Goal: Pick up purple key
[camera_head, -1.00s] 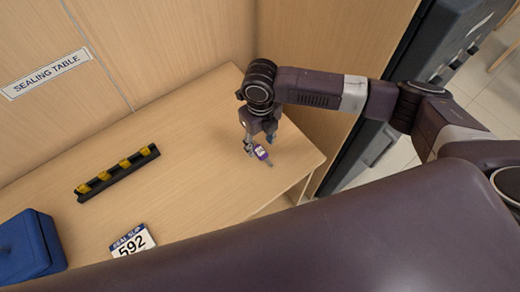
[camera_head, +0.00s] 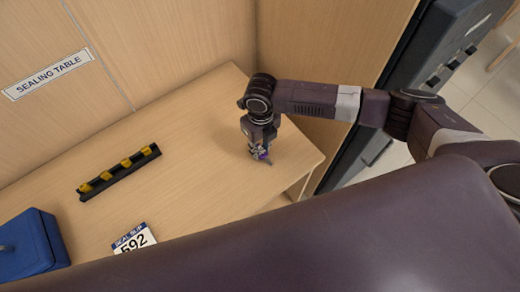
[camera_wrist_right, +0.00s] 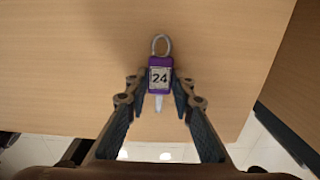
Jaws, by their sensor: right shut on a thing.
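The purple key (camera_wrist_right: 160,75) has a tag numbered 24, a metal ring at one end and a pale tip at the other. In the head view the purple key (camera_head: 264,155) is partly hidden by my right gripper (camera_head: 260,152). In the right wrist view my right gripper (camera_wrist_right: 160,92) has a fingertip on each side of the tag and is shut on it. The key is at the table's right end, at or just above the surface; I cannot tell which. My left gripper is not in view.
The wooden sealing table (camera_head: 185,135) holds a black rack with yellow pieces (camera_head: 118,172), a slip marked 592 (camera_head: 133,241) and a blue box (camera_head: 30,243). Wooden panels (camera_head: 160,40) stand behind. The table's middle is clear.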

